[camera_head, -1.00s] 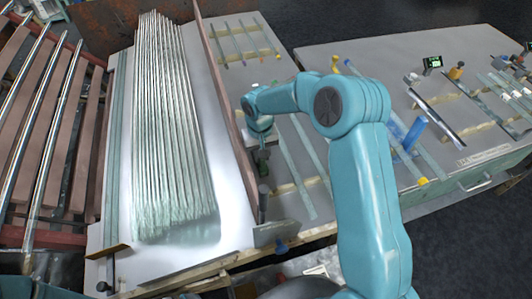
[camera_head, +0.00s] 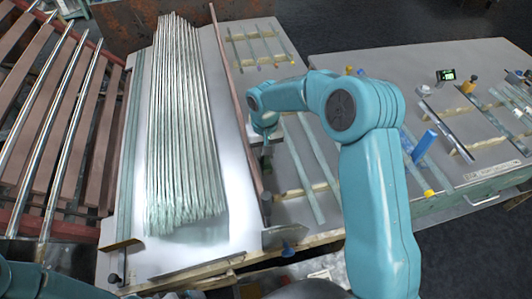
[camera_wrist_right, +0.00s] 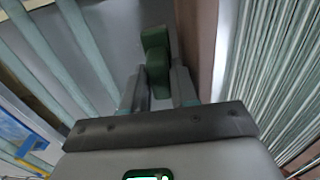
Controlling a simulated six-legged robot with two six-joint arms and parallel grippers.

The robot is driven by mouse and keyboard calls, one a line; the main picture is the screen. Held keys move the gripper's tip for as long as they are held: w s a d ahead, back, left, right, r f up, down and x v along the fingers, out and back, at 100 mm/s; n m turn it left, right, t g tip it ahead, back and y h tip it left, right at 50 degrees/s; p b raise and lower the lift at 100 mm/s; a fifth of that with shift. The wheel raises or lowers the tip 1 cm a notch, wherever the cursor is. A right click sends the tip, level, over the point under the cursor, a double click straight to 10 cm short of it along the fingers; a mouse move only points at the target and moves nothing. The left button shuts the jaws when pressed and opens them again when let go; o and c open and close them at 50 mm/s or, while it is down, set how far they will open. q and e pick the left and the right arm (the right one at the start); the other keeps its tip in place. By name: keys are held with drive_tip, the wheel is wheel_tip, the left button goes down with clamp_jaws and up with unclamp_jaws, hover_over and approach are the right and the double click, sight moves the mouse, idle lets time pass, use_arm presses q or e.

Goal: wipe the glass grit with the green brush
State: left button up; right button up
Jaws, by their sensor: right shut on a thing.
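My right gripper (camera_head: 264,136) is just right of the brown rail beside the glass tubes, low over the grey table, partly hidden by its own wrist. In the right wrist view the gripper (camera_wrist_right: 158,88) is shut on the green brush (camera_wrist_right: 155,50), which sits between its two fingers. The brush is hidden behind my arm in the head view. A long bundle of clear glass tubes (camera_head: 182,120) lies on the white bed. I cannot make out separate glass grit. Part of my left arm shows at the lower left; its gripper is out of frame.
The brown rail (camera_head: 236,90) stands between the tube bundle and my right gripper. Loose tubes lie on wooden strips (camera_head: 312,189) right of the gripper. A second table (camera_head: 400,68) holds a blue cylinder (camera_head: 424,146). A slatted rack (camera_head: 45,130) stands at the left.

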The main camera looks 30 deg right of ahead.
drive_tip(key=shift+d+r, duration=0.3)
drive_tip(key=shift+r, duration=0.2)
drive_tip(key=shift+w+d, duration=0.15)
drive_tip(key=shift+w, duration=0.05)
drive_tip(key=shift+f, duration=0.1)
drive_tip(key=shift+s+a+r, duration=0.15)
drive_tip(key=shift+a+r, duration=0.05)
drive_tip(key=shift+a, duration=0.1)
drive_tip(key=shift+d+r+p, duration=0.25)
drive_tip(key=shift+r+p, duration=0.15)
drive_tip(key=shift+p, duration=0.1)
drive_tip(key=shift+a+r+p, duration=0.15)
drive_tip(key=shift+r+p, duration=0.3)
drive_tip(key=shift+r, duration=0.65)
drive_tip(key=shift+f, duration=0.15)
use_arm(q)
wheel_tip(320, 180, up, 2)
drive_tip(key=shift+w+d+r, duration=0.15)
drive_tip(key=shift+d, duration=0.1)
